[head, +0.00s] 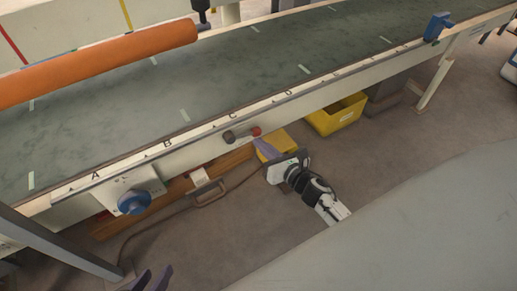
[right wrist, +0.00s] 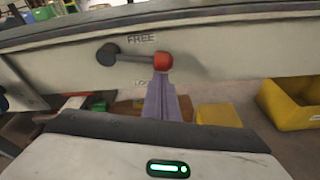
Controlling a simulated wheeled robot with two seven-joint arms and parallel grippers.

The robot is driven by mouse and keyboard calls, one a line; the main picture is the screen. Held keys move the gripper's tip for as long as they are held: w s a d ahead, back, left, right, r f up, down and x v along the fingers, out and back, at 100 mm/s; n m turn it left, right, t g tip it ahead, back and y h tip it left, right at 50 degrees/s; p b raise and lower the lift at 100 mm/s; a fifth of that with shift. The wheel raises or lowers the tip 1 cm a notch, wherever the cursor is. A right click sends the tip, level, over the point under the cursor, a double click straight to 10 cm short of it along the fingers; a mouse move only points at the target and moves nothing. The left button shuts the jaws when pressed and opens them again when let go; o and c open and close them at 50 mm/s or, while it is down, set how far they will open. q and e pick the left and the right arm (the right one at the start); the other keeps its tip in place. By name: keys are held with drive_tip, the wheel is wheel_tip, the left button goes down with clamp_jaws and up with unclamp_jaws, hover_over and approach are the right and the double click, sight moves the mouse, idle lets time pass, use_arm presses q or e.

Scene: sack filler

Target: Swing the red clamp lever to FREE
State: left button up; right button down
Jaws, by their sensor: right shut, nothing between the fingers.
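The clamp lever has a red knob (right wrist: 163,61) on a thin grey arm from a dark pivot (right wrist: 108,54). The arm points right, nearly level and slightly down, between a FREE label (right wrist: 142,39) above and a partly hidden label starting "LO" (right wrist: 142,83) below. The red knob also shows in the head view (head: 255,131) on the conveyor's side rail. My right gripper (right wrist: 162,76) is shut and empty, its purple fingertips right at the knob's underside; I cannot tell if they touch. My left gripper (head: 151,279) shows only its purple fingertips, apart, at the bottom edge.
The conveyor belt (head: 190,95) runs above the rail, with an orange roller (head: 100,62) over it. A blue knob (head: 134,202) sits on the rail at left. A yellow bin (head: 337,115) stands below the rail at right.

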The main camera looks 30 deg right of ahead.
use_arm(q)
drive_tip(key=shift+s+a+p, duration=0.15)
drive_tip(key=shift+a+p, duration=0.1)
drive_tip(key=shift+p, duration=0.05)
use_arm(e)
drive_tip(key=shift+d+r+n, duration=0.15)
drive_tip(key=shift+r+n, duration=0.1)
drive_tip(key=shift+r, duration=0.3)
drive_tip(key=shift+d+r+n, duration=0.15)
drive_tip(key=shift+r+n, duration=0.1)
drive_tip(key=shift+r, duration=0.25)
use_arm(q)
drive_tip(key=shift+r, duration=0.15)
